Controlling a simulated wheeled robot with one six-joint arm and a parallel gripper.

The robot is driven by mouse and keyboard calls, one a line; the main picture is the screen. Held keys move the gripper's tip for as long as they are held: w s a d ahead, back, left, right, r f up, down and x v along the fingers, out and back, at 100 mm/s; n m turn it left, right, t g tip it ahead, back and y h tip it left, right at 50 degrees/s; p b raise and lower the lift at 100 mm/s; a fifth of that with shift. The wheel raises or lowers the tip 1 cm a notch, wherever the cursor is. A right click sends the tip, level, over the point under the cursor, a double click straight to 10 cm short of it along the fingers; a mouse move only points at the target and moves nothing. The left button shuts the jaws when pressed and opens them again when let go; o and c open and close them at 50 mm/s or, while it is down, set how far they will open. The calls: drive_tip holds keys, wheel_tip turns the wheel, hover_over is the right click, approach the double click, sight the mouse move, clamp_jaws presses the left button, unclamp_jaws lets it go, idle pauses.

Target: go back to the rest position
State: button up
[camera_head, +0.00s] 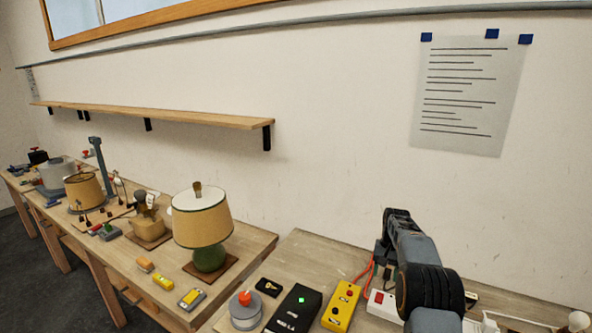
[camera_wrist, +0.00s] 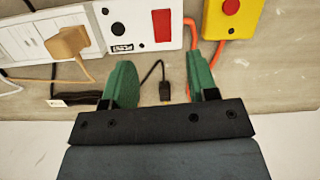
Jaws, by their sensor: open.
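My gripper (camera_wrist: 161,82) shows in the wrist view with its two green fingers spread apart. Nothing is between the fingertips except a thin black cable with a small connector (camera_wrist: 165,91), which lies on the bench beyond them; contact cannot be seen. In the head view my arm stands at the lower right over the near bench, and its fingers cannot be made out there.
In the wrist view a white box with a red switch (camera_wrist: 143,22), a yellow box (camera_wrist: 230,34) and a plug (camera_wrist: 68,42) in a white power strip lie close by. The head view shows a lamp (camera_head: 203,222), a black box (camera_head: 294,310) and a wall shelf (camera_head: 165,116).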

drive_tip(key=s+a+r+n+t, duration=0.1)
drive_tip(key=s+a+r, duration=0.3)
drive_tip(key=s, duration=0.6)
drive_tip(key=s+a+r+n+t, duration=0.2)
drive_tip(key=s+a+r, duration=0.3)
drive_tip(key=s, duration=0.6)
drive_tip(key=s+a+r+n+t+h, duration=0.1)
drive_tip(key=s+a+r+t, duration=0.2)
drive_tip(key=s, duration=0.8)
drive_tip(key=shift+a+r+n+t, duration=0.4)
drive_tip(key=shift+a+r, duration=0.3)
drive_tip(key=shift+r, duration=0.2)
